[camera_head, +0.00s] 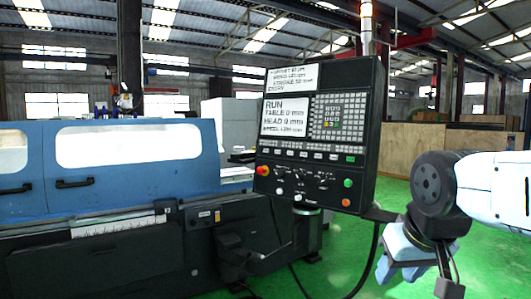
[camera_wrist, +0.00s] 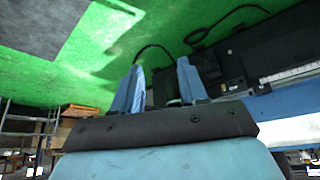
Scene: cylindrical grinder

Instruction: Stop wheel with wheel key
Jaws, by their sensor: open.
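The control panel (camera_head: 317,170) of the grinder stands upright in the middle of the head view. Its lit screen (camera_head: 287,117) reads RUN, with table, head and wheel lines below. A row of small labelled keys (camera_head: 305,152) runs under the screen, with one green key at its right end. The labels are too small to read, so I cannot tell which is the wheel key. My gripper (camera_wrist: 159,68) is open and empty in the wrist view, pointing toward the floor and machine base. In the head view it hangs low at the right, apart from the panel.
A red button (camera_head: 262,170) sticks out at the panel's lower left, and a green button (camera_head: 348,183) sits at its right. The blue grinder cover (camera_head: 185,150) fills the left. A black cable (camera_head: 370,265) hangs below the panel. Green floor (camera_head: 340,255) is open at the right.

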